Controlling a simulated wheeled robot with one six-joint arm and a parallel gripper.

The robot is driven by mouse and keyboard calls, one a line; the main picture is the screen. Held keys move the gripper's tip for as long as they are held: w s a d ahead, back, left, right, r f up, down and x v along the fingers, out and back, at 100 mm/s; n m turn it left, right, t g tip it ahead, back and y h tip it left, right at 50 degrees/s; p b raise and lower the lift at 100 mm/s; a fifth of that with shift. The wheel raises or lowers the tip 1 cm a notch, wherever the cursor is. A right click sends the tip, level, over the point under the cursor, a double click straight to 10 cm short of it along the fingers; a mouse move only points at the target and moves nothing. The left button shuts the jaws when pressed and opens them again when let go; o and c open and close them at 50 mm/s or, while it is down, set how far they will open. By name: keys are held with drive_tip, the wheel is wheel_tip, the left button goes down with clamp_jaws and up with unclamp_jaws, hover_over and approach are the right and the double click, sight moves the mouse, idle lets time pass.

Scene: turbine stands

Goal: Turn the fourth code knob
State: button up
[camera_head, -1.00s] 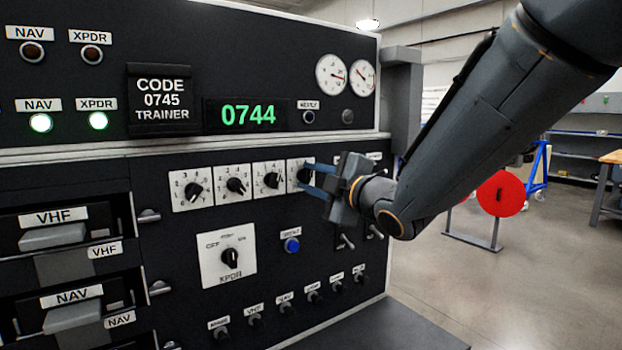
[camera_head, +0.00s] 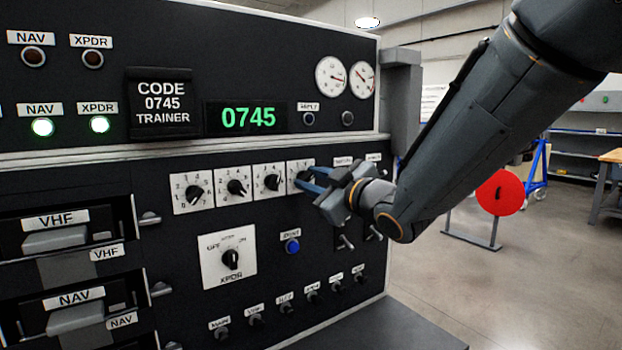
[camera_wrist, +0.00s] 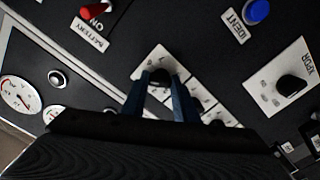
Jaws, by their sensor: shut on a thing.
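The fourth code knob (camera_head: 303,177) is black on a white numbered plate, the rightmost of the code knobs in the head view. My gripper (camera_head: 313,181) has its blue fingers shut on this knob. In the wrist view the fingers (camera_wrist: 160,98) sit on both sides of the knob (camera_wrist: 160,76), and part of its plate is hidden behind them. The green display (camera_head: 248,118) reads 0745. The placard (camera_head: 162,101) beside it reads CODE 0745 TRAINER.
The other code knobs (camera_head: 236,187) are to the left. Below are the XPDR knob (camera_head: 230,259), a blue IDENT button (camera_head: 292,246) and toggle switches (camera_head: 345,242). A red disc stand (camera_head: 500,193) is on the floor at right, with open floor around it.

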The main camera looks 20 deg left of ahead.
drive_tip(key=shift+m, duration=0.5)
drive_tip(key=o, duration=1.1)
drive_tip(key=shift+c, duration=0.2)
drive_tip(key=b+v, duration=0.1)
drive_tip(key=v, duration=0.6)
drive_tip(key=shift+s+d, duration=0.2)
drive_tip(key=shift+d, duration=0.15)
